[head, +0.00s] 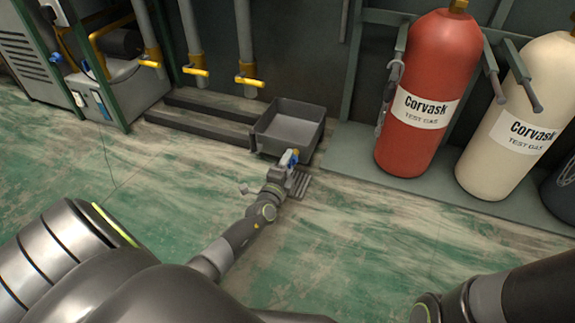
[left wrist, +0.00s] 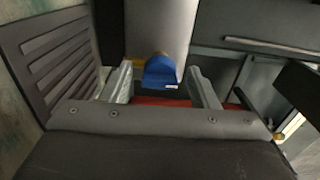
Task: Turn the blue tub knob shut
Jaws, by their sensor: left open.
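The blue tub knob (head: 290,158) is at the near side of the grey tub (head: 288,126), which stands on the floor by the wall. My left gripper (head: 286,168) is right at the knob in the head view and partly covers it. In the left wrist view the blue knob (left wrist: 160,71) shows between the two pale fingers of my left gripper (left wrist: 160,80). The fingers are open, one on each side, with a visible gap to the knob. The back of the knob and its mount are hidden. My right gripper is out of view; only part of my right arm shows.
A red cylinder (head: 428,95) and a cream cylinder (head: 518,120) stand on a low plate to the right of the tub. Pipes with yellow-handled valves (head: 248,81) rise behind, left of the tub. A cabinet unit (head: 100,80) stands far left. The green floor in front is clear.

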